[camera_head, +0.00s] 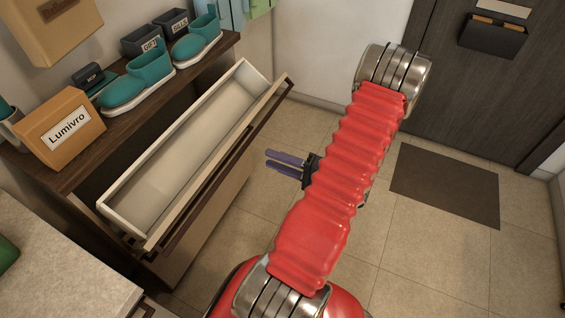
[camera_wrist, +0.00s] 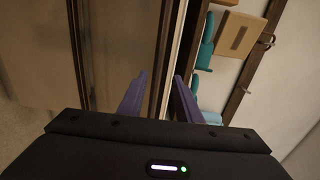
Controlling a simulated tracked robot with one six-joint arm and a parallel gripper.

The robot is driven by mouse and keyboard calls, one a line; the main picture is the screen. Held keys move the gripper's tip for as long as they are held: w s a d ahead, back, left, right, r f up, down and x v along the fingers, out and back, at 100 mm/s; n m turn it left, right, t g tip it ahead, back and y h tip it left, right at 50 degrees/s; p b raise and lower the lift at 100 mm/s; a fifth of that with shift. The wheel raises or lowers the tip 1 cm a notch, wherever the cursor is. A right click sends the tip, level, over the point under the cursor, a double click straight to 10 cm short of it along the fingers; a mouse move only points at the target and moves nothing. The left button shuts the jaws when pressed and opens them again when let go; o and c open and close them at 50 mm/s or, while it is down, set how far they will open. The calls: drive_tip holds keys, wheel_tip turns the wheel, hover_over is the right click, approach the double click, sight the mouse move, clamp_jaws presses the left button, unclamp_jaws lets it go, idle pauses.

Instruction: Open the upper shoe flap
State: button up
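The upper shoe flap (camera_head: 185,155) is tilted outward from the cabinet in the head view. Its long cream inside is exposed and looks empty, and a dark strip runs along its outer edge. My gripper (camera_head: 268,161) has two purple fingers and is to the right of the flap, apart from it in the head view. In the wrist view the fingers (camera_wrist: 160,76) are spread with nothing clearly held between them. Cabinet panels and a pale edge run past the fingertips there; I cannot tell any contact.
The cabinet top (camera_head: 205,55) carries teal shoes (camera_head: 137,85), an orange box labelled Lumivro (camera_head: 62,128) and small dark boxes. A pale counter (camera_head: 60,265) is at lower left. Floor is clear on the right, around a dark mat (camera_head: 445,185) by the door (camera_head: 490,90).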

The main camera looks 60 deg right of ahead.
drive_tip(key=shift+s, duration=1.1)
drive_tip(key=shift+c, duration=0.3)
drive_tip(key=shift+c, duration=0.6)
drive_tip(key=w+a+r+n+g+y, duration=0.1)
drive_tip(key=w+a+y, duration=0.1)
drive_tip(key=a, duration=0.1)
drive_tip(key=w+a+r+n+g+y, duration=0.1)
drive_tip(key=w+a+r+n+y, duration=0.1)
drive_tip(key=w+a, duration=0.1)
drive_tip(key=w+a+r+n+g+y, duration=0.1)
drive_tip(key=w+a+r+g+y, duration=0.1)
drive_tip(key=a, duration=0.1)
drive_tip(key=shift+w+n+y, duration=0.3)
drive_tip(key=shift+n+y, duration=0.1)
clamp_jaws()
drive_tip(key=w+a+r+n+g+h, duration=0.1)
drive_tip(key=a+r+n+g, duration=0.25)
drive_tip(key=a, duration=0.45)
drive_tip(key=a+r+n+g+h, duration=0.1)
drive_tip(key=a+r+n+g, duration=0.2)
drive_tip(key=a+g, duration=0.3)
drive_tip(key=w+a+r+n+g+h, duration=0.1)
drive_tip(key=a+r+n+g, duration=0.2)
drive_tip(key=a, duration=0.6)
drive_tip(key=s+a+r+n+t+h, duration=0.1)
drive_tip(key=a+r+n+t+h, duration=0.2)
drive_tip(key=r, duration=0.6)
drive_tip(key=shift+a+r+t+h, duration=0.2)
drive_tip(key=shift+a+t+h, duration=0.45)
drive_tip(key=shift+a, duration=0.7)
